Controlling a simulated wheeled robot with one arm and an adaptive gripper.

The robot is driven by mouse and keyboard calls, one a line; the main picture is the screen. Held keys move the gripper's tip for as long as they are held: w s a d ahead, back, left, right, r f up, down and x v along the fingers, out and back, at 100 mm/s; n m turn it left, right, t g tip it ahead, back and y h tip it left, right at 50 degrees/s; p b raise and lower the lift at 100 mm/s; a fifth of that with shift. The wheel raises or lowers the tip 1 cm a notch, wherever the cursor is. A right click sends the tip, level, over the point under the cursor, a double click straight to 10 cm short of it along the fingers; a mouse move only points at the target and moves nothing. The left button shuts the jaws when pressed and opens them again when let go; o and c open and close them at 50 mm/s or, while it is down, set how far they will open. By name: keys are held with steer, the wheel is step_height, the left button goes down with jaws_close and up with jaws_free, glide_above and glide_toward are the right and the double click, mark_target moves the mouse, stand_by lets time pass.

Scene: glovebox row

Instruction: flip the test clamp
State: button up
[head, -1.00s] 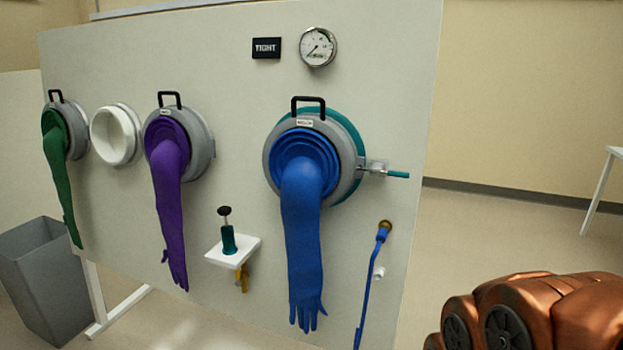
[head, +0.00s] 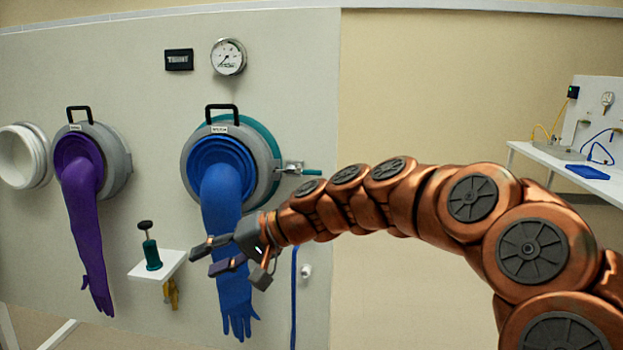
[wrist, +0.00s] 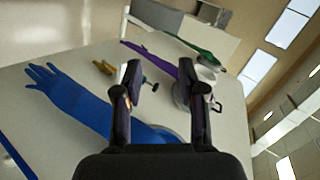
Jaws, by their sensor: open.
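A clamp with a teal handle (head: 311,172) sits on a small metal bracket at the right edge of the blue glove port (head: 270,155); I take it for the test clamp. Its handle points right, roughly level. I cannot make it out in the wrist view. My gripper (head: 215,257) is open and empty, in front of the blue glove (head: 228,215), below and left of the clamp. The wrist view shows its two fingers spread (wrist: 163,85), with the panel and gloves beyond.
A white shelf (head: 168,268) with a teal and black plunger (head: 150,246) juts out left of my gripper. A purple glove (head: 84,220) hangs farther left. A gauge (head: 228,57) is above the port. A white bench (head: 570,165) stands far right. The floor between is clear.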

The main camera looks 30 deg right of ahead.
steer(key=w+d+r+m+t, duration=0.2)
steer(key=w+d+t, duration=0.15)
steer(key=d, duration=0.35)
steer(key=w+d+r+m+t, duration=0.2)
steer(key=w+d, duration=0.2)
steer(key=d, duration=0.3)
steer(key=m+t+h+b, duration=0.1)
steer(key=m+t+h, duration=0.4)
steer(key=m, duration=0.1)
glide_toward(316, 174)
steer(key=x, duration=0.4)
steer(key=p+x, duration=0.1)
steer(key=x, duration=0.6)
steer(key=shift+w, duration=0.15)
jaws_close()
